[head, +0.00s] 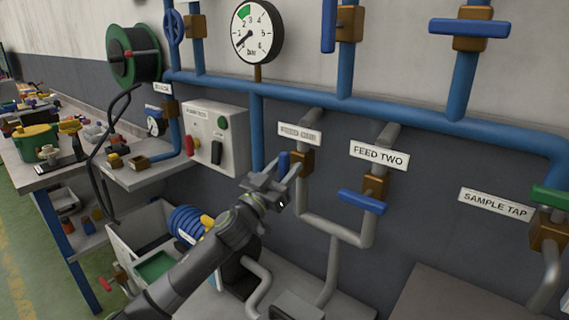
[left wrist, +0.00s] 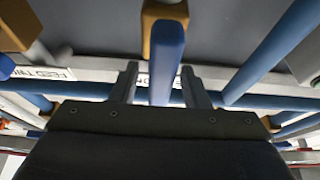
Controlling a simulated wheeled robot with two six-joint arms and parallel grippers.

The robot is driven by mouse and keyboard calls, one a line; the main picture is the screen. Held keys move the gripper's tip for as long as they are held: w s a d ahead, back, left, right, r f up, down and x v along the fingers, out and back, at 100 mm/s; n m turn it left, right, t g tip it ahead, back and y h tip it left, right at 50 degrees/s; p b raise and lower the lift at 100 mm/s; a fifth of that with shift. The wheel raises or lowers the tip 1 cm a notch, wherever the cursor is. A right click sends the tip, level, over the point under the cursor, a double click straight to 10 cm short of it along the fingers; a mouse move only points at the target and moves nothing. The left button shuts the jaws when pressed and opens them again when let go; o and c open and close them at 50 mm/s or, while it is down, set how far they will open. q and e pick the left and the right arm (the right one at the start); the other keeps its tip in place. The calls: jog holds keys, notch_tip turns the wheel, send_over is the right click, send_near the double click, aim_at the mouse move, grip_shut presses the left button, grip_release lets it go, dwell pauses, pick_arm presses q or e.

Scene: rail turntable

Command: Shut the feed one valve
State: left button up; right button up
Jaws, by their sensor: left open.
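The feed one valve has a brass body (head: 301,163) below a label (head: 300,134) too blurred to read, left of FEED TWO. Its blue lever (head: 283,161) stands roughly upright, along the pipe, partly hidden by my gripper. My left gripper (head: 275,180) is open at this lever. In the left wrist view the blue lever (left wrist: 167,58) reaches between the two open fingers (left wrist: 158,80), with the brass body (left wrist: 160,12) beyond. I cannot tell whether a finger touches it. My right gripper is not in view.
The FEED TWO valve's blue lever (head: 362,201) lies crosswise just to the right. A sample tap with a green lever (head: 551,197) is at far right. A pump box (head: 216,136) and pressure gauge (head: 257,32) are near. A bin (head: 124,234) with a blue hose (head: 187,224) stands below left.

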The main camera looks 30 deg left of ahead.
pick_arm(q)
grip_shut()
dwell(0.3)
jog(key=shift+m, duration=0.3)
jog(key=shift+r+m+h+p, duration=0.15)
jog(key=shift+m+h+p, duration=0.65)
jog(key=shift+m, duration=0.4)
jog(key=m+g+h+p, duration=0.1)
jog(key=m+p, duration=0.3)
jog(key=m+g+h+p, duration=0.1)
jog(key=m+h+p, duration=0.1)
jog(key=m+p, duration=0.2)
jog(key=m+g+h+p, duration=0.1)
jog(key=m+p, duration=0.3)
jog(key=shift+d+g, duration=0.4)
jog(key=m+p, duration=0.1)
jog(key=m+g+p, duration=0.1)
jog(key=m, duration=0.1)
jog(key=m+p, duration=0.1)
jog(key=p, duration=0.1)
jog(key=shift+f+m+g+h, duration=0.35)
jog(key=shift+m+g+h, duration=0.05)
jog(key=shift+d+f+m+g+p, duration=0.15)
jog(key=shift+m+g+p, duration=0.1)
jog(key=shift+m+p, duration=0.35)
jog(key=shift+a+f+m+g+p, duration=0.15)
jog(key=shift+m+g+p, duration=0.2)
jog(key=shift+m, duration=0.35)
jog(key=shift+d+f, duration=0.1)
